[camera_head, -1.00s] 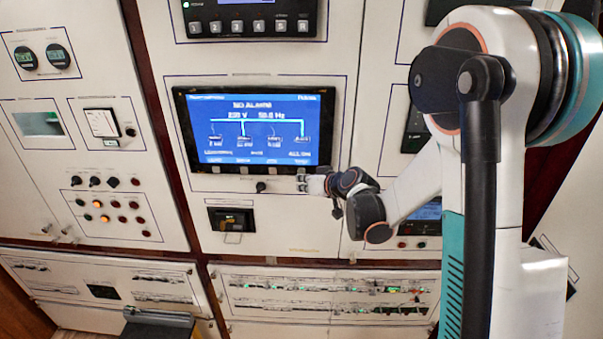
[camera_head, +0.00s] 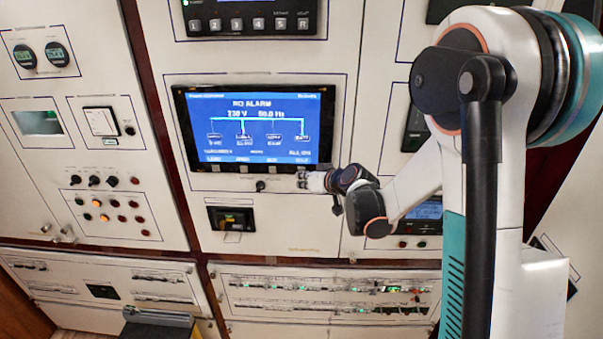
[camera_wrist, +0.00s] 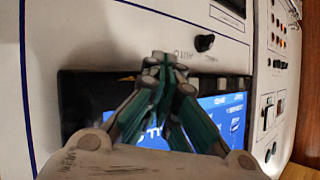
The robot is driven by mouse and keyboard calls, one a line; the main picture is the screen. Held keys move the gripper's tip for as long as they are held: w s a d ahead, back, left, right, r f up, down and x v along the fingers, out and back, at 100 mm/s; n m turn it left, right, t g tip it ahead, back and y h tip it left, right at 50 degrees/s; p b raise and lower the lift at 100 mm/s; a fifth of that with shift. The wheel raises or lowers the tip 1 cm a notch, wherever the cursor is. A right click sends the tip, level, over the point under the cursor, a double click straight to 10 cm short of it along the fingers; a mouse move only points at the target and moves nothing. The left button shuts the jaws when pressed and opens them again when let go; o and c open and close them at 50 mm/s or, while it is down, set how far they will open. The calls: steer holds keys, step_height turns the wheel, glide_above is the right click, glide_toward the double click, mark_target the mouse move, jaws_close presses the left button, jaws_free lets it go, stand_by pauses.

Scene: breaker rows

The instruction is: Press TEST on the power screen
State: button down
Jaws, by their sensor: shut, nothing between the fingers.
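The power screen (camera_head: 262,128) is a blue display in a black bezel, reading "NO ALARM", "230 V" and "50.0 Hz". A row of labels runs along its bottom edge; the small text there is too blurred to read for sure. My gripper (camera_head: 303,179) is shut and empty, at the lower right corner of the bezel. In the wrist view my gripper (camera_wrist: 165,62) lies in front of the screen's bezel (camera_wrist: 95,92) and hides part of it. Small keys (camera_wrist: 222,83) show along the bezel there. I cannot tell whether the fingertips touch the panel.
A black knob (camera_head: 260,185) sits just below the screen. A black socket-like unit (camera_head: 231,218) is lower down. Another keypad unit (camera_head: 250,22) is above. Breaker rows (camera_head: 325,290) run along the bottom. Lamps and switches (camera_head: 107,203) are on the left panel.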

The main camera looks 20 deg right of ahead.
steer(key=shift+w+d, duration=0.1)
steer(key=shift+w, duration=0.3)
stand_by(0.8)
steer(key=shift+s, duration=0.1)
steer(key=shift+s+a+b, duration=0.25)
steer(key=shift+s+b, duration=0.25)
steer(key=shift+s, duration=0.2)
steer(key=s, duration=0.1)
steer(key=s+a, duration=0.1)
steer(key=s, duration=0.1)
steer(key=s+b, duration=0.1)
steer(key=shift+s+a, duration=0.25)
steer(key=shift+s, duration=0.1)
stand_by(0.7)
steer(key=s+f+g+h+b, duration=0.1)
steer(key=s+f+b, duration=0.6)
steer(key=s+b, duration=0.2)
steer(key=s+f+g+h+b, duration=0.1)
steer(key=s+f+g+b, duration=0.1)
steer(key=s+f+b, duration=0.5)
steer(key=s+f+m+g+h+b, duration=0.1)
steer(key=s+f+h+b, duration=0.1)
steer(key=s+f+b, duration=0.5)
steer(key=s+b, duration=0.5)
steer(key=s, duration=0.3)
steer(key=shift+s+f+g, duration=0.25)
steer(key=shift+f+g, duration=0.05)
